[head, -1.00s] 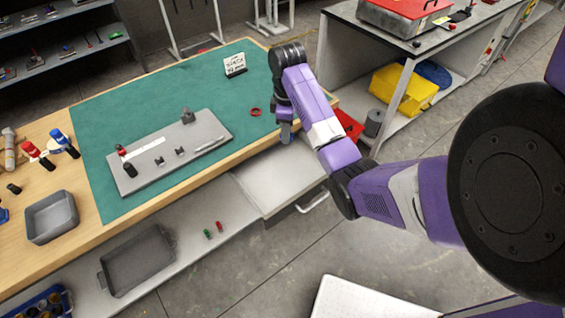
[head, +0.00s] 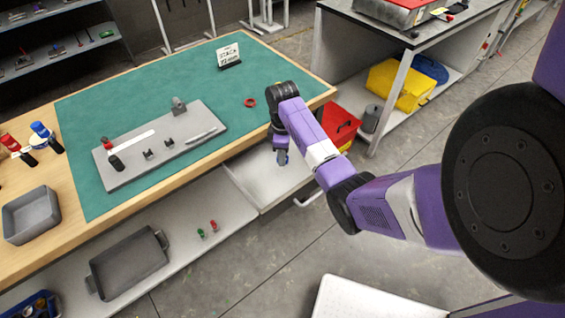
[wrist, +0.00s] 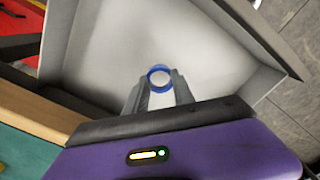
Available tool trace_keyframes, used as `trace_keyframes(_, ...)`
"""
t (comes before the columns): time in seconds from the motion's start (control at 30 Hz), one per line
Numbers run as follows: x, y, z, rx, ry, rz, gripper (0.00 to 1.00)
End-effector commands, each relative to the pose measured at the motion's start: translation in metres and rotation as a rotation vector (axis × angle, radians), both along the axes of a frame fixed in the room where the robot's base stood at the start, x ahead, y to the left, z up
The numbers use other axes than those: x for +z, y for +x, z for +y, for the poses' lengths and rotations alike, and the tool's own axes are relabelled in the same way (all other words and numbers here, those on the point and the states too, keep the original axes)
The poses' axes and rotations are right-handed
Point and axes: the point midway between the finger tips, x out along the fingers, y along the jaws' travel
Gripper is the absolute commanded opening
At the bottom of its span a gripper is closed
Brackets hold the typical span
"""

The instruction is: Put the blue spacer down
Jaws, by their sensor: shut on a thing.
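The blue spacer (wrist: 159,69) is a ring between the tips of my gripper (wrist: 159,88) in the wrist view. My gripper is shut on it. Below them is the pale, bare floor of an open drawer (wrist: 105,45). In the head view, my gripper (head: 282,157) points down over the open drawer (head: 256,188) at the bench's front. The spacer is too small there to make out clearly. How high it is above the drawer floor, I cannot tell.
A red ring (head: 250,102) lies on the green mat (head: 150,80), near a small sign (head: 229,56). A grey fixture plate (head: 185,150) with several parts lies on the mat. A red box (head: 340,124) stands beyond the drawer. The drawer's visible interior is clear.

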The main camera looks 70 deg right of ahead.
Motion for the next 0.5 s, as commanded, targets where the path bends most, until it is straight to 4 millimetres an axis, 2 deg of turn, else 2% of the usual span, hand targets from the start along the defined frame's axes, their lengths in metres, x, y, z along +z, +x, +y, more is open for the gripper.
trace_keyframes(0.3, -0.036, 0.000, 0.000, 0.000, 0.002, 0.001, 0.00)
trace_keyframes(0.5, -0.041, 0.000, 0.000, 0.000, -0.001, -0.001, 0.00)
